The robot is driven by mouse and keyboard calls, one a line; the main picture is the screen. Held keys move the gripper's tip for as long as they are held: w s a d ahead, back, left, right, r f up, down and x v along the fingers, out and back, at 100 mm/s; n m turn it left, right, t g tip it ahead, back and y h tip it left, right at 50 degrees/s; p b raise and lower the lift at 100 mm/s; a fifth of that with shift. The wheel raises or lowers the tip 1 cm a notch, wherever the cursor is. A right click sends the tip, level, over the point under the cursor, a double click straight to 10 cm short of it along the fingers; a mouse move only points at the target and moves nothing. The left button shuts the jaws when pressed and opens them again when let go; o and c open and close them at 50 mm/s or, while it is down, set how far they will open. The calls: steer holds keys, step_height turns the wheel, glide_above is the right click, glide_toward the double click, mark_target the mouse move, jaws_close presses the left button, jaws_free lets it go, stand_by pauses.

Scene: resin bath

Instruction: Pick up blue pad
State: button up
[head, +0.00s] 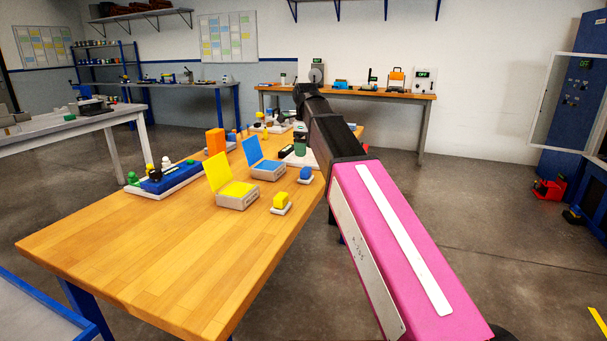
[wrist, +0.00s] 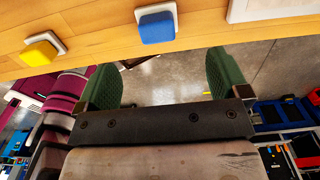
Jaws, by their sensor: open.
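The blue pad (head: 305,173) is a small rounded block on a white base near the right edge of the wooden table. It also shows at the top of the wrist view (wrist: 157,28). My gripper (wrist: 163,76) has two green ribbed fingers, spread wide with nothing between them. In the wrist view the fingers are below the pad and apart from it, with grey floor showing between them. In the head view my arm reaches along the table's right side and the fingers cannot be clearly made out.
A yellow pad (head: 281,201) on a white base stands near the blue one. Open boxes with a yellow lid (head: 217,171) and a blue lid (head: 252,150) stand to their left. A tray of blue and green parts (head: 168,178) lies farther left. The table's near part (head: 150,240) is clear.

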mark_target(306, 169)
steer(key=shift+s+f, duration=0.15)
steer(key=shift+f, duration=2.45)
steer(key=shift+s+f, duration=0.1)
steer(key=shift+f, duration=2.45)
steer(key=c, duration=1)
